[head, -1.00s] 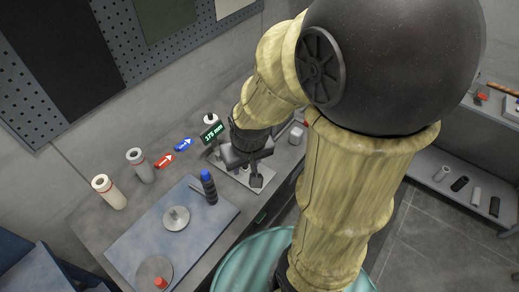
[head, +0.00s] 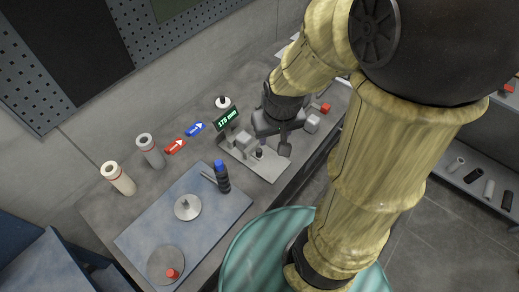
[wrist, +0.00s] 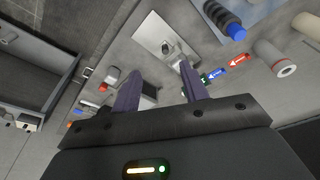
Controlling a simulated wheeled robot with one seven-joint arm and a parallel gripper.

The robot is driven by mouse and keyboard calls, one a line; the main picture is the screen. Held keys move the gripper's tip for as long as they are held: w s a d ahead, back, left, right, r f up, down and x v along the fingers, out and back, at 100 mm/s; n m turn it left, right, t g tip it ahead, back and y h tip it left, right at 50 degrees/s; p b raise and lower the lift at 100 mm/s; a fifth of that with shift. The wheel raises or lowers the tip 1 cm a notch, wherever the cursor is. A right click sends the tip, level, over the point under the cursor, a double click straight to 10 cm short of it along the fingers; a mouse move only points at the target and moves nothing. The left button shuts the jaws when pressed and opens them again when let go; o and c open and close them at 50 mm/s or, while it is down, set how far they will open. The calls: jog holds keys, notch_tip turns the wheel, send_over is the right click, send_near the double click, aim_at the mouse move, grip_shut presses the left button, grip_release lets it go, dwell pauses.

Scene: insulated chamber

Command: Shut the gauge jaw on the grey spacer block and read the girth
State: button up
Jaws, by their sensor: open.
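The gauge is a pale metal plate (head: 268,168) on the bench with a grey block-like part (head: 243,145) and a small dark knob (head: 259,153). Its display (head: 226,119) reads 175 mm. The plate also shows in the wrist view (wrist: 150,32). A light grey block (head: 312,123), possibly the spacer block, stands right of the plate. My gripper (head: 284,148) is open above the plate's right end, between the knob and that block. In the wrist view its fingers (wrist: 158,76) are apart, with a grey and dark item (wrist: 149,91) showing between them; I cannot tell what it is.
A blue mat (head: 140,240) left of the gauge holds a blue-capped dark cylinder (head: 222,178) and a round metal disc (head: 187,208). Red (head: 175,146) and blue (head: 196,128) arrow tags lie behind. A red item (head: 325,108) sits near the bench's right end.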

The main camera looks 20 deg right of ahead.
aim_at(259, 150)
jog(key=w+f+n+g+b, duration=0.2)
jog(key=w+f+b, duration=0.5)
jog(key=w, duration=0.7)
notch_tip(259, 150, down, 2)
jog(key=shift+f+n+g, duration=0.1)
jog(key=shift+n+g, duration=0.2)
jog(key=shift+n, duration=0.6)
jog(key=shift+d, duration=0.1)
jog(key=f, duration=1.7)
jog(key=shift+s+a+f+p, duration=0.15)
jog(key=shift+a+f+p, duration=0.1)
jog(key=shift+p, duration=0.05)
jog(key=shift+s, duration=0.1)
grip_shut()
